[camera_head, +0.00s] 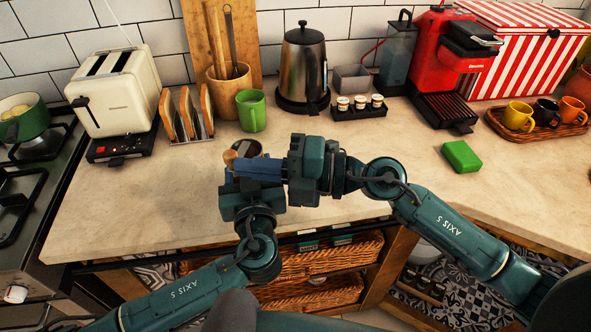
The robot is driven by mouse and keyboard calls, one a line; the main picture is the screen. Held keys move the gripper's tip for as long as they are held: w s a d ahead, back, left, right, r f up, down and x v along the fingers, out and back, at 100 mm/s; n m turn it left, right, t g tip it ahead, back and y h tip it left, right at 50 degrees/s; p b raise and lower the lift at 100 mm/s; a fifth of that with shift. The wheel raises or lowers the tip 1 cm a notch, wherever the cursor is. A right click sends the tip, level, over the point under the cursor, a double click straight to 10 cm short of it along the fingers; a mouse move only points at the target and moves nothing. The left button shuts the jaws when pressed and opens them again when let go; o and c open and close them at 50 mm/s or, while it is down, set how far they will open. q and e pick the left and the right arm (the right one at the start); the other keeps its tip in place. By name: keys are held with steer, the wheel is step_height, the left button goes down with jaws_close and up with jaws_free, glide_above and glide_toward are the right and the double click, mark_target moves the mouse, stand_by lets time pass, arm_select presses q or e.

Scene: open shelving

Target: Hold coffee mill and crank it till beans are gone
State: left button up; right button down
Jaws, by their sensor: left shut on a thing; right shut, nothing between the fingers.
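The coffee mill (248,147) is near the middle of the counter, mostly hidden behind my grippers. Its round top with a dark opening shows, and a small wooden knob (229,157) shows at its left side. My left gripper (245,182) comes up from below and is shut on the mill; its fingertips are largely covered. My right gripper (240,168) reaches in from the right, across the front of the mill close to the knob. It is shut with nothing between its fingers. I cannot tell whether it touches the knob, or whether beans are inside.
A green mug (251,110) stands just behind the mill, with a toast rack (188,115) to its left. A kettle (304,66) and a rack of small cups (359,107) stand behind. A green block (461,156) lies right. The counter's left front (130,205) is clear.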

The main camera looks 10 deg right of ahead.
steer(key=s+d, duration=0.9)
steer(key=d, duration=0.1)
steer(key=c, duration=2.2)
jaws_free()
